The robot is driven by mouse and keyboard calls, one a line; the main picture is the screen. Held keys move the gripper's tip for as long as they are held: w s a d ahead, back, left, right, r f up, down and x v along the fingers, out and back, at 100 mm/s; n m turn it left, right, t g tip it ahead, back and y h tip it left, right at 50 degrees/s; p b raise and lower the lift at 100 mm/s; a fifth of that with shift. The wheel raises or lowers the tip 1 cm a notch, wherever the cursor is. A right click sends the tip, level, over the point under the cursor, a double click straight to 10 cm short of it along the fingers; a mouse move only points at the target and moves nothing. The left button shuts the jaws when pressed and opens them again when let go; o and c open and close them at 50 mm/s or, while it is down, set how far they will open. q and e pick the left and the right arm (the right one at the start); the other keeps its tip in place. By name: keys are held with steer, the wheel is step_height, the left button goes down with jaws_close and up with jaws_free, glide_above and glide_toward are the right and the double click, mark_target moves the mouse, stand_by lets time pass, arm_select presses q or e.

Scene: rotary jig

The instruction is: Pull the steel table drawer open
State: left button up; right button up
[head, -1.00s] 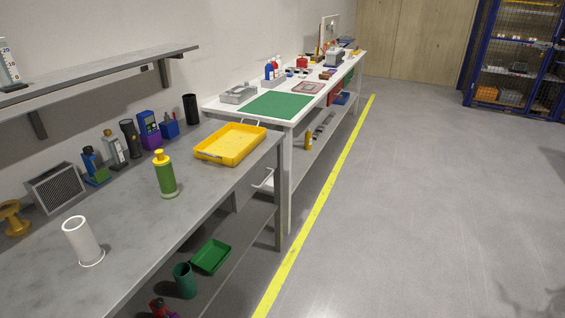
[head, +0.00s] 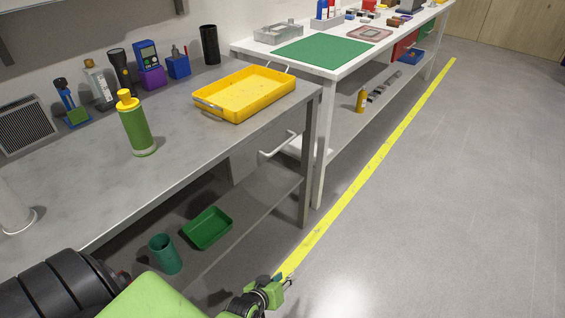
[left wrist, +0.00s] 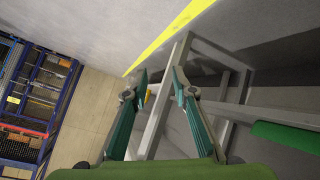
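The steel table (head: 75,185) stands at the left of the head view. Below its top, near the right end, a pale bar handle (head: 277,148) sticks out. The drawer front behind the handle is dark and hard to make out, and I see no gap showing it pulled out. My left gripper (head: 284,284) is low in front of the table, well below the handle and apart from it. In the left wrist view the fingers of my left gripper (left wrist: 160,76) are spread with nothing between them. My right gripper is not in view.
A yellow tray (head: 245,93) and a green bottle (head: 136,125) stand on the steel top. A green tray (head: 207,228) and a green cup (head: 165,254) are on the lower shelf. A white table (head: 320,170) adjoins at the right. The floor (head: 450,200) is clear.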

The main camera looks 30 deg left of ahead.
arm_select(q)
steer(key=w+a+r+n+t+y+b, duration=0.2)
steer(key=w+a+r+n+t+b, duration=0.3)
steer(key=w+r, duration=0.6)
steer(key=n+t+y+b, duration=0.3)
steer(key=t+b, duration=0.1)
steer(key=b, duration=0.4)
glide_toward(281, 146)
steer(key=x, duration=0.6)
steer(key=b+x, duration=0.1)
steer(key=x, duration=0.3)
steer(key=shift+f, duration=0.4)
steer(key=shift+w+a+r, duration=0.1)
steer(key=shift+w, duration=0.45)
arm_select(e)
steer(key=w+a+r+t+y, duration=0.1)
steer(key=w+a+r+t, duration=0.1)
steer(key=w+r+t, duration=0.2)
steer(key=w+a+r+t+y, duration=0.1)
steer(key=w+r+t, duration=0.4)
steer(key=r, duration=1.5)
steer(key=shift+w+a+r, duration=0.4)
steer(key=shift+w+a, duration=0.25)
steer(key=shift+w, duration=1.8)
arm_select(q)
jaws_close()
